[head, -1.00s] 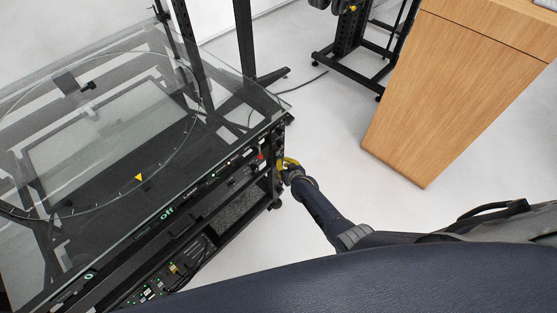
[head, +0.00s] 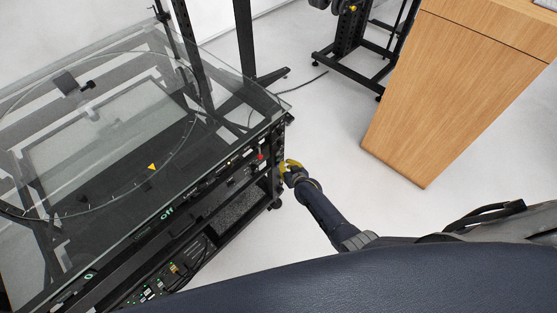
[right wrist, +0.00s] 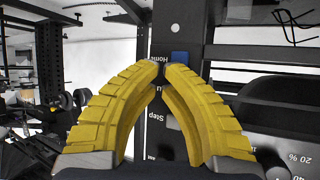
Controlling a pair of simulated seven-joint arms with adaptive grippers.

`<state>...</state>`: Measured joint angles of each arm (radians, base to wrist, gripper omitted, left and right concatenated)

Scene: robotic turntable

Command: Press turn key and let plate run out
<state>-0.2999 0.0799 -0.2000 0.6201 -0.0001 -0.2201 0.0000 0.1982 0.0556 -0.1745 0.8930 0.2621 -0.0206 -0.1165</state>
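The turntable's round plate (head: 110,120) lies under clear glass, with a yellow triangle marker (head: 152,167) near its front edge. My right gripper (head: 288,164) is at the right end of the front panel. In the right wrist view its yellow fingers (right wrist: 165,68) have their tips together, with nothing seen between them. They are in front of the key panel (right wrist: 158,140), where "Home" and "Step" labels and a blue key (right wrist: 180,57) show. The label and key between them are mostly hidden by the fingers; contact cannot be told. My left gripper is not in view.
The front panel has a green "off" sign (head: 167,213) and a red part (head: 261,156). A wooden cabinet (head: 450,100) stands to the right, and a black stand (head: 352,50) is at the back. The pale floor between them is clear.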

